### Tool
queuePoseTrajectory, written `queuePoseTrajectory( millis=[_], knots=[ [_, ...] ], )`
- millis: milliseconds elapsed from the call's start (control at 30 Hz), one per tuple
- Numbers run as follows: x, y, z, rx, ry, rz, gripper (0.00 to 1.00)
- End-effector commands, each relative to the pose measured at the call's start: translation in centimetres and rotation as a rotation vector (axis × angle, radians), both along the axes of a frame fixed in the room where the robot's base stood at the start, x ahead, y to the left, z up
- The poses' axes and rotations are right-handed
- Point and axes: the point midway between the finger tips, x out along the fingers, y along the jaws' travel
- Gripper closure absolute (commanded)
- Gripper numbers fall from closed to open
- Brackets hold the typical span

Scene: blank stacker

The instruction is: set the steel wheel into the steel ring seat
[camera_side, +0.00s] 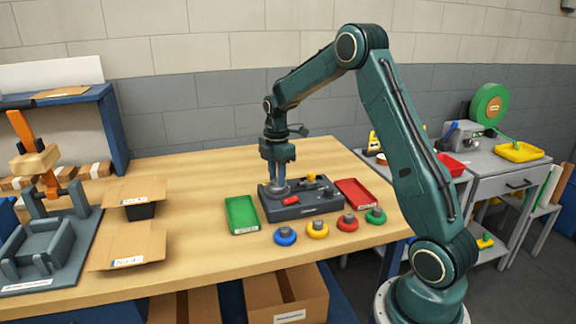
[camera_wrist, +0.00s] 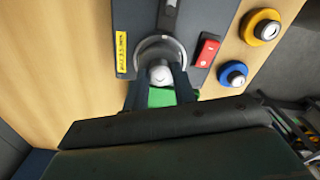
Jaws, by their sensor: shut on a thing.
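My gripper (camera_side: 278,172) points down over the left end of a dark grey fixture block (camera_side: 310,211). Its fingers (camera_wrist: 160,88) are closed around the pale round knob (camera_wrist: 161,74) of the steel wheel. A grey round rim (camera_wrist: 162,45) curves around the far side of the knob in the wrist view. I cannot tell how much of that rim is the wheel and how much is the ring seat. In the side view grey metal (camera_side: 277,188) shows right below the fingers, low at the block. Whether the wheel is seated is not clear.
A green tray (camera_side: 241,214) lies left of the block and a red tray (camera_side: 357,193) right of it. Blue (camera_side: 285,236), yellow (camera_side: 317,229), red (camera_side: 347,222) and green (camera_side: 375,216) wheels stand in front. A red switch (camera_wrist: 207,50) sits on the block.

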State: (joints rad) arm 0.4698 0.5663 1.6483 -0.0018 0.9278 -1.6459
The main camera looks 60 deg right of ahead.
Motion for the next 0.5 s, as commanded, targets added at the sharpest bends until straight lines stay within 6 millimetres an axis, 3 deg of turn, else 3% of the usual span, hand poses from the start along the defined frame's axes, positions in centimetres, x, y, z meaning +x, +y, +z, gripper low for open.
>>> queuePoseTrajectory(
  millis=[367,400,500],
  knots=[
    [0.04,-0.01,-0.59,-0.001,-0.002,0.0,1.0],
    [0.02,-0.01,-0.69,0.0,-0.001,0.0,0.71],
    [0.02,-0.01,-0.66,0.0,-0.001,0.0,0.52]
  ],
)
